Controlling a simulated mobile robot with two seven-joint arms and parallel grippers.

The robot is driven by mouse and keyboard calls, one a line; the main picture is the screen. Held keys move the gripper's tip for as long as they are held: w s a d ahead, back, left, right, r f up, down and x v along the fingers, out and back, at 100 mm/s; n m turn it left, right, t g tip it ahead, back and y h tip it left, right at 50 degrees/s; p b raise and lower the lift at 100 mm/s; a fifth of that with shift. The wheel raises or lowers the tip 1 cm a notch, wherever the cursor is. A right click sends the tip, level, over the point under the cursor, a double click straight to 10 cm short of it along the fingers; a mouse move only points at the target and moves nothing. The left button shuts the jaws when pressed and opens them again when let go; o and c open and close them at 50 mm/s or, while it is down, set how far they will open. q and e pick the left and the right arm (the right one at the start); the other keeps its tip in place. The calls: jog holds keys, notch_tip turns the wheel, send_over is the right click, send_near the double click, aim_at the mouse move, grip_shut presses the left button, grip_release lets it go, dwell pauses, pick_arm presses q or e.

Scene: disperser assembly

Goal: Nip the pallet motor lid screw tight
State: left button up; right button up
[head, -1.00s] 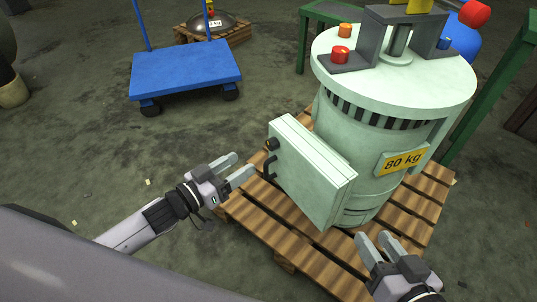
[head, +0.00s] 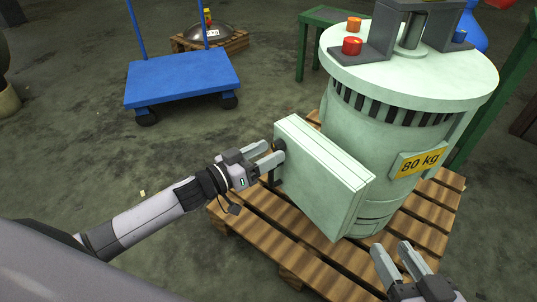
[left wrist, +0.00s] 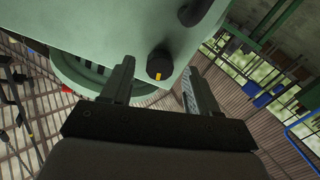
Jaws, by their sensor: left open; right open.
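The pale green motor (head: 375,130) stands upright on a wooden pallet (head: 255,225), with a yellow "80 kg" label on its side. Its box-shaped lid (head: 325,175) sticks out towards me. The lid screw, a black knob with an orange mark (left wrist: 160,64), sits on the lid's side face in the left wrist view. My left gripper (head: 268,158) is open at that side; its two fingers (left wrist: 155,82) lie on either side of the knob, and I cannot tell whether they touch it. My right gripper (head: 400,258) is open and empty in front of the pallet's near right part.
A dark handle (left wrist: 195,12) is on the same lid face, near the knob. A blue cart (head: 182,78) stands at the back left, with a dark dome on a small pallet (head: 208,40) behind it. Green frames (head: 490,90) stand behind the motor.

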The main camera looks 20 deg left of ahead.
pick_arm(q)
jog(key=shift+w+d, duration=0.3)
jog(key=shift+w, duration=0.15)
jog(key=c, duration=1)
jog(key=shift+c, duration=0.2)
